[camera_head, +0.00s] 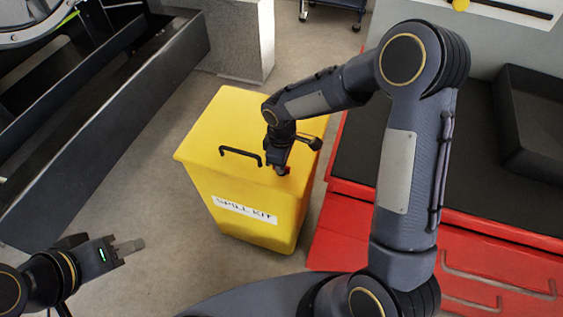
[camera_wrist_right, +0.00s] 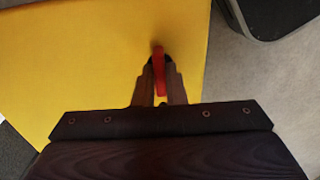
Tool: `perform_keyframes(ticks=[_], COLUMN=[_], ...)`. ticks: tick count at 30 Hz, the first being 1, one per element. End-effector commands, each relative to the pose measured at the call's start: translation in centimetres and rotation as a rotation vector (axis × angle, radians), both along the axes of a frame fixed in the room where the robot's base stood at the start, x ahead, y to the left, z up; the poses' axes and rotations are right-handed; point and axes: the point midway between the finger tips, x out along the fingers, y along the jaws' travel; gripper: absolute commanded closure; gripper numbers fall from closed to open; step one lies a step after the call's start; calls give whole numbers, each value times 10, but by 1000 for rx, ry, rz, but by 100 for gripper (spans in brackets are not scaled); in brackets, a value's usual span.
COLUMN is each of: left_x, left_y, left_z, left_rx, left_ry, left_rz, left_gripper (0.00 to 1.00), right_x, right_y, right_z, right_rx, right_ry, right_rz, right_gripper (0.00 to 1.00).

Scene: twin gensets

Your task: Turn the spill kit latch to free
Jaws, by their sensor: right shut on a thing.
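The yellow spill kit (camera_head: 236,118) stands on the floor, with a black handle (camera_head: 241,152) on its lid and a white "SPILL KIT" label on its front. My right gripper (camera_head: 281,172) reaches down to the lid's front right part. The red latch (camera_wrist_right: 160,72) sits between its fingers in the right wrist view, and the gripper (camera_wrist_right: 160,88) is shut on it. Only a bit of red shows in the head view. My left gripper (camera_head: 130,247) is at the lower left, apart from the kit; its finger gap cannot be made out.
A red cabinet (camera_head: 335,235) with a dark top stands right of the kit, with a black tray (camera_head: 535,125) on it. A dark metal frame (camera_head: 110,120) lies to the left. A grey block (camera_head: 240,40) stands behind. Grey floor is free at front left.

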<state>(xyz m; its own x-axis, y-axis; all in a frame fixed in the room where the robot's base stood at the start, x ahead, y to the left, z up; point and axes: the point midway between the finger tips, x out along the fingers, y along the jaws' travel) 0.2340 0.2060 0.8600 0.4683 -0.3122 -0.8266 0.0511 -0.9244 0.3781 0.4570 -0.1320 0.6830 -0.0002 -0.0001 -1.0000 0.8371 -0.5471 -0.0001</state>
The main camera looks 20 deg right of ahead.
Motion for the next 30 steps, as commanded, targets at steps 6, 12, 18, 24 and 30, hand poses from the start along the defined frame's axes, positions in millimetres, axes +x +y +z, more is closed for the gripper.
perform_keyframes(ticks=[6,12,18,24,30], left_x=[0,0,0,0,0], left_y=[0,0,0,0,0], left_z=[0,0,4,10,13], left_rx=[0,0,0,0,0], left_ry=[0,0,0,0,0], left_rz=[0,0,0,0,0], left_gripper=[64,64,64,64,64], right_x=[0,0,1,1,1], right_y=[0,0,0,0,0], right_z=[0,0,17,52,75], right_rx=[0,-1,1,1,1], right_ry=[-1,-1,-4,-6,-3], right_rz=[1,0,0,-1,1], right_gripper=[67,67,67,67,67])
